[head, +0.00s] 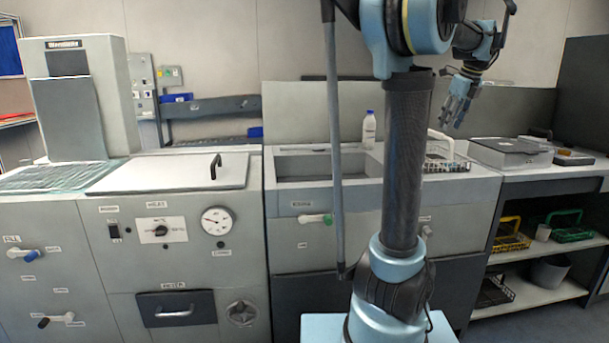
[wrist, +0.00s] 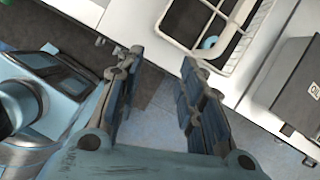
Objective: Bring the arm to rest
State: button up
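My gripper (head: 460,103) hangs at the upper right in the head view, in front of the back panel and above the right part of the counter. In the wrist view my gripper (wrist: 158,68) shows its two fingers apart with nothing between them. Floor and the counter edge show beyond the fingers. My arm rises in the middle of the head view and hides part of the counter behind it.
A wire basket (head: 445,155) stands on the counter by the sink (head: 325,165); it also shows in the wrist view (wrist: 243,20). A white bottle (head: 369,130) stands behind the sink. A grey box (head: 508,153) is on the right counter. Shelves below hold a yellow basket (head: 511,236) and a green basket (head: 568,228).

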jog(key=s+a+f+n+g, duration=0.1)
jog(key=s+a+f+n, duration=0.4)
jog(key=a+f+n, duration=0.4)
jog(key=s+a+f+n, duration=0.5)
jog(key=a+f+n, duration=0.15)
jog(key=a, duration=0.55)
jog(key=s+a+f+n, duration=0.4)
jog(key=s+f+n, duration=0.2)
jog(key=f+n, duration=0.1)
jog(key=s+a+f+n+h, duration=0.1)
jog(key=s+a+f+n, duration=0.3)
jog(key=s+f+n, duration=0.3)
notch_tip(320, 180, down, 4)
jog(key=shift+s+a+r+n+g, duration=0.2)
jog(key=shift+n+g, duration=0.2)
jog(key=shift+n, duration=0.25)
